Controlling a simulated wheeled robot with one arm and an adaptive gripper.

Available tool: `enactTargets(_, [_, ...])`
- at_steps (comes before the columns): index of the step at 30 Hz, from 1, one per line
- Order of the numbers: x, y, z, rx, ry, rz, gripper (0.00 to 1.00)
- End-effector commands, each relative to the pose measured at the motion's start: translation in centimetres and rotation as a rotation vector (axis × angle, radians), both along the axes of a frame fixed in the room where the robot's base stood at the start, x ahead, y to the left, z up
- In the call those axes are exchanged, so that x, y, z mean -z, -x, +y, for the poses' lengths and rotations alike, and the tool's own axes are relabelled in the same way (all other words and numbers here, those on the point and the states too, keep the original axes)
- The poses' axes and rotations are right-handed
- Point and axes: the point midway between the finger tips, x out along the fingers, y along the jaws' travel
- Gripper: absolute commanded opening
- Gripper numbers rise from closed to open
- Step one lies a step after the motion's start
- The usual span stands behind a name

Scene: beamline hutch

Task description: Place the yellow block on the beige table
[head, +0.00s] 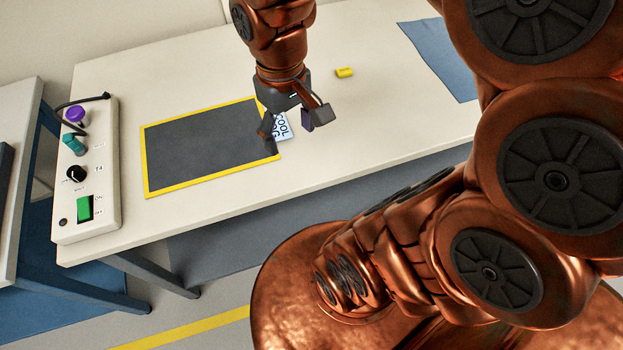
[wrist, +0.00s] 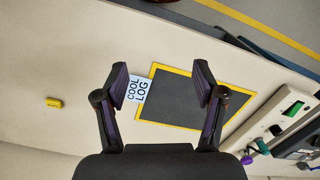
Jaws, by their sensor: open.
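The yellow block (head: 344,72) lies on the beige table (head: 370,120), toward its back, right of my gripper in the head view. In the wrist view the small yellow block (wrist: 54,102) is at the far left, outside my fingers, on bare tabletop. My gripper (head: 287,127) is open and points down above the table, near the right edge of the dark mat. In the wrist view my gripper (wrist: 160,82) has its fingers spread wide with nothing between them but the table, label and mat below.
A dark mat (head: 205,150) with a yellow border lies on the table. A white "COOL LOG" label (head: 282,127) lies at its right edge. A control box (head: 88,170) with knobs and a green switch stands at the left end. The tabletop around the block is clear.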

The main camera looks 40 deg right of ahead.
Motion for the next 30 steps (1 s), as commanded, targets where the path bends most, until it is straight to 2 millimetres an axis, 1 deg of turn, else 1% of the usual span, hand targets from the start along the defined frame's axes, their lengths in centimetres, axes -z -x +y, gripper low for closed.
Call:
enactTargets(1, [0.3,1.7,0.6,0.0,0.008,0.011,0.7])
enactTargets(4, [1.1,4.7,1.4,0.012,0.014,0.04,0.7])
enactTargets(6, [1.4,6.4,1.8,0.022,0.016,0.051,0.7])
enactTargets(10, [2.2,8.6,2.2,0.04,0.02,0.074,0.7])
enactTargets(12, [2.4,9.2,2.3,0.045,0.02,0.078,0.7])
enactTargets(15, [2.4,9.5,2.4,0.048,0.021,0.08,0.7])
enactTargets(23, [2.4,9.5,2.4,0.048,0.02,0.081,0.7])
enactTargets(26, [1.6,9.4,2.4,0.048,0.02,0.081,0.7])
enactTargets(30, [-0.2,9.4,2.4,0.048,0.021,0.081,0.7])
